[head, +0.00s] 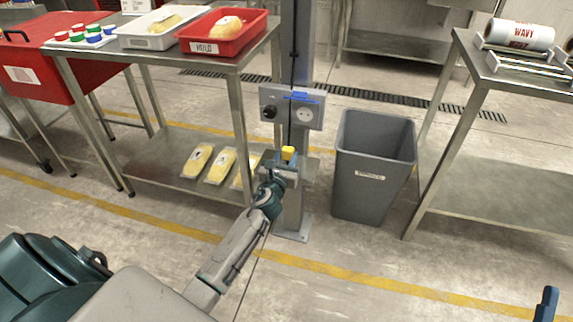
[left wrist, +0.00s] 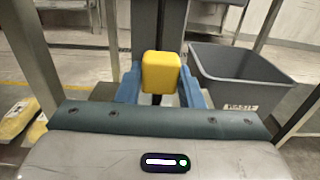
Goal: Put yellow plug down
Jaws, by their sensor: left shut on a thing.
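The yellow plug (head: 288,153) is held up in front of the grey post, below the socket panel (head: 291,107). It also shows in the left wrist view (left wrist: 161,73), between two blue fingers. My left gripper (head: 286,162) is shut on the plug. The panel carries a black plug or knob (head: 269,112) on its left and a round white socket (head: 304,115) on its right. My right gripper (head: 546,303) shows only as a blue tip at the lower right edge; its jaws cannot be made out.
A grey bin (head: 372,165) stands right of the post. Left is a steel table (head: 150,58) with a white tray (head: 158,27) and a red HOLD tray (head: 222,32) on top. Yellow packs (head: 219,166) lie on its lower shelf. A roll (head: 520,34) rests on the right table.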

